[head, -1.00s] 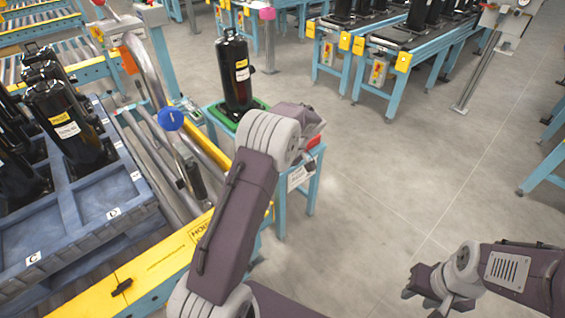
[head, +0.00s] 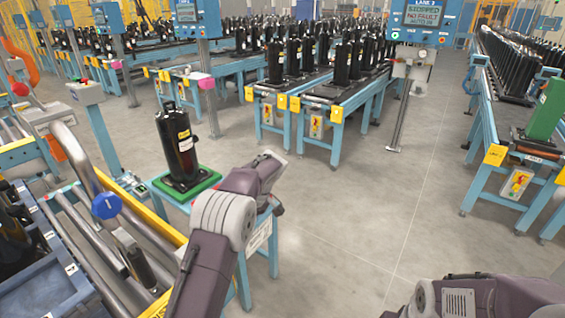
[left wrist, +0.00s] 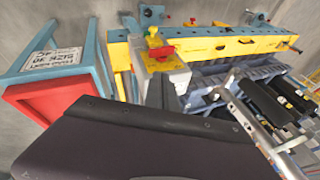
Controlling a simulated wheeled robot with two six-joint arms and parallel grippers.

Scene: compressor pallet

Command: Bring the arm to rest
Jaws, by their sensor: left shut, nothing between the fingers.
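My left arm (head: 220,215) rises from the bottom of the head view and bends right, in front of a small blue stand. Its gripper is hidden there behind the arm links. In the left wrist view my left gripper (left wrist: 161,92) shows as dark shut fingers beyond a dark purple housing, with nothing held. My right arm (head: 475,298) is low at the bottom right of the head view; its gripper is cut off at the edge.
A black compressor (head: 177,145) stands upright on a green tray (head: 190,188) left of my left arm. A red tray (left wrist: 42,100) shows in the left wrist view. A blue pallet (head: 45,293) is at lower left. Conveyors line the back and right; the middle floor (head: 350,210) is clear.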

